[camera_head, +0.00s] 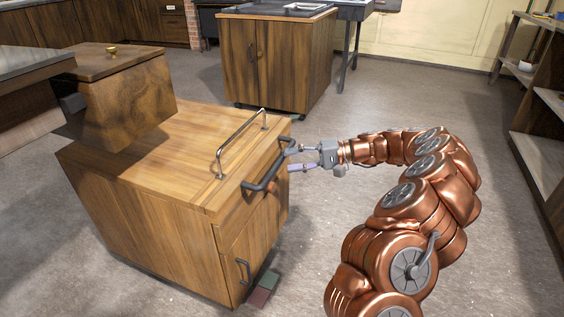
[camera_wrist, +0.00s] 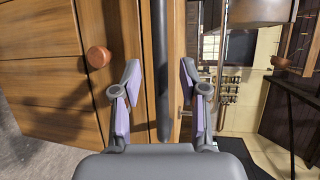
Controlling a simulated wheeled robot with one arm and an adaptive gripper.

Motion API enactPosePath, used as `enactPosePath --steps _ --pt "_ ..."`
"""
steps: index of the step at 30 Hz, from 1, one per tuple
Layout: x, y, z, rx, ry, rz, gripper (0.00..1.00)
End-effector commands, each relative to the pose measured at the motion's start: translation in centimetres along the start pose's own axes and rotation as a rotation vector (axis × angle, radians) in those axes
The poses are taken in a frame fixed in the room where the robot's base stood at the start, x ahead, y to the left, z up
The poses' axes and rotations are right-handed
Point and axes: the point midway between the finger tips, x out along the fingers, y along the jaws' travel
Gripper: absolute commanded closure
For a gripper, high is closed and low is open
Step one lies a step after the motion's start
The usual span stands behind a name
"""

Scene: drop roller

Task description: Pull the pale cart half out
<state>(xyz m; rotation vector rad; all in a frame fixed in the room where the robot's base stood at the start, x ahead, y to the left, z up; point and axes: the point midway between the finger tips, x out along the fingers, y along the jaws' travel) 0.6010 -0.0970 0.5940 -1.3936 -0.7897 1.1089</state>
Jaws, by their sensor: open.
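The pale wooden cart (camera_head: 165,130) stands at left centre in the head view, partly under a dark counter. A dark bar handle (camera_head: 266,176) sits on its front, and a silver rail (camera_head: 240,140) stands on its top. My gripper (camera_head: 291,160) is at the far end of the dark handle, with its fingers pointing at the cart front. In the wrist view, my gripper (camera_wrist: 160,88) is open, and the dark handle (camera_wrist: 161,60) runs between the two spread fingers, with gaps on both sides. No clear contact shows.
A wooden box with a brass knob (camera_head: 122,82) overhangs the cart's back left. Another wooden cabinet (camera_head: 277,62) stands behind. Shelves (camera_head: 548,120) line the right side. Dark green and red blocks (camera_head: 263,289) lie at the cart's lower front. Grey floor is open right of the cart.

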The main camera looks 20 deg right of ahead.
Motion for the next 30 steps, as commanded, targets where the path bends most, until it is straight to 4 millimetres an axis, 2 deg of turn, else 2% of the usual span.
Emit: enactPosePath --steps 3,12,19,30 --pt "-2.5 0.1 -0.1 0.000 0.003 0.001 0.57" --pt "-6.5 0.0 -0.1 -0.002 0.002 0.002 0.57" --pt "-7.6 0.0 0.0 0.000 -0.002 0.001 0.57" --pt "-7.7 0.0 0.0 0.000 -0.002 0.000 0.57"
